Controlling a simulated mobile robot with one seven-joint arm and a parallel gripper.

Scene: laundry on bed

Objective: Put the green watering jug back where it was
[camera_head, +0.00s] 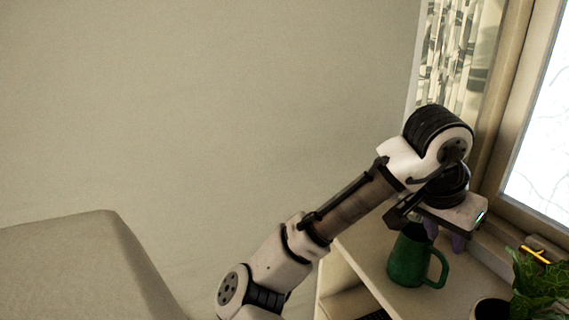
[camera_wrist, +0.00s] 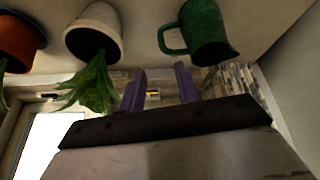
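The green watering jug (camera_head: 406,262) stands upright on a pale shelf top (camera_head: 440,302), its handle to the right in the head view. My gripper (camera_head: 445,238) hangs just above and to the right of the jug, its purple fingers close to the jug's rim. The wrist view shows the jug (camera_wrist: 208,32) beyond the fingers, with its handle to the left. The two fingers (camera_wrist: 160,74) are apart with nothing between them. In the head view the wrist hides part of the jug's top.
A leafy plant (camera_head: 540,285) and a dark-mouthed pot (camera_head: 491,309) stand right of the jug. The wrist view shows a white pot (camera_wrist: 96,25) with a plant and an orange pot (camera_wrist: 20,45). A window (camera_head: 540,150) and curtain (camera_head: 455,60) are behind.

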